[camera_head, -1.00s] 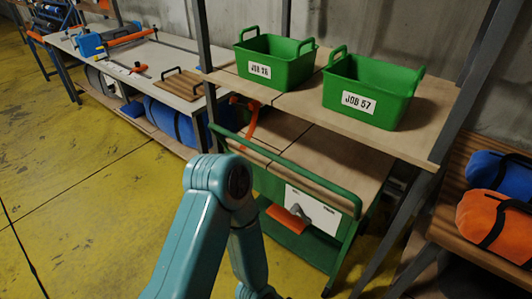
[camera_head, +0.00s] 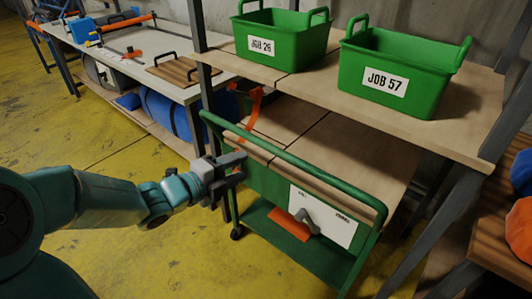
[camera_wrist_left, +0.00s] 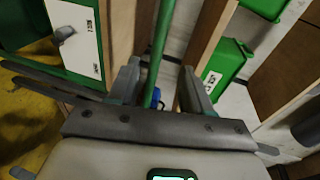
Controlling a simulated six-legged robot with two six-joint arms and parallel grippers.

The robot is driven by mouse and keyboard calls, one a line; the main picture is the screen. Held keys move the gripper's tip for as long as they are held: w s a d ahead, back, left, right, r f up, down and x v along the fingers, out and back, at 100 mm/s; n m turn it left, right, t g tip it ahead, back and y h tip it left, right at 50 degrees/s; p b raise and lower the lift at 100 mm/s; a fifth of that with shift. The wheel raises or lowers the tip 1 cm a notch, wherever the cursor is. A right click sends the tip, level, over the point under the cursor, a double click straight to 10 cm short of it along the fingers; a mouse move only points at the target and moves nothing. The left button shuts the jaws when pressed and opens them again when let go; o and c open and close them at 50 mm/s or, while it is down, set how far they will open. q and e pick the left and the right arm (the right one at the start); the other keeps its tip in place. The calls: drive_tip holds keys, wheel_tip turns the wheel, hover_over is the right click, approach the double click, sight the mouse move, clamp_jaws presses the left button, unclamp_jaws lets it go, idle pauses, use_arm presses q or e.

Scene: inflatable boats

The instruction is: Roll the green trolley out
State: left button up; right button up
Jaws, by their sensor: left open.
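The green trolley (camera_head: 262,190) stands under a wooden shelf, with a wooden top, a white labelled panel (camera_head: 322,213) and a lower green tray. Its green push bar (camera_head: 310,172) runs along the near top edge. A dark caster (camera_head: 237,232) shows at its left foot. My left gripper (camera_head: 238,168) is open beside the left part of the bar, just below it in the head view. In the left wrist view the bar (camera_wrist_left: 160,45) runs lengthwise between the open fingers (camera_wrist_left: 160,85); I cannot tell whether they touch it. My right gripper is not in view.
Green bins marked JOB 26 (camera_head: 281,40) and JOB 57 (camera_head: 400,75) stand on the shelf above the trolley. An orange strap (camera_head: 254,112) hangs at its left. Shelf posts (camera_head: 430,225) flank it. The yellow floor (camera_head: 120,240) in front is largely clear.

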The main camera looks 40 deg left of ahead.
sight(264, 147)
use_arm(q)
drive_tip(key=shift+y, duration=0.6)
drive_tip(key=x, duration=0.4)
drive_tip(key=a+b+x, duration=0.1)
drive_tip(key=x, duration=0.4)
drive_tip(key=a+x, duration=0.1)
drive_tip(key=x, duration=0.4)
drive_tip(key=shift+w, duration=0.15)
clamp_jaws()
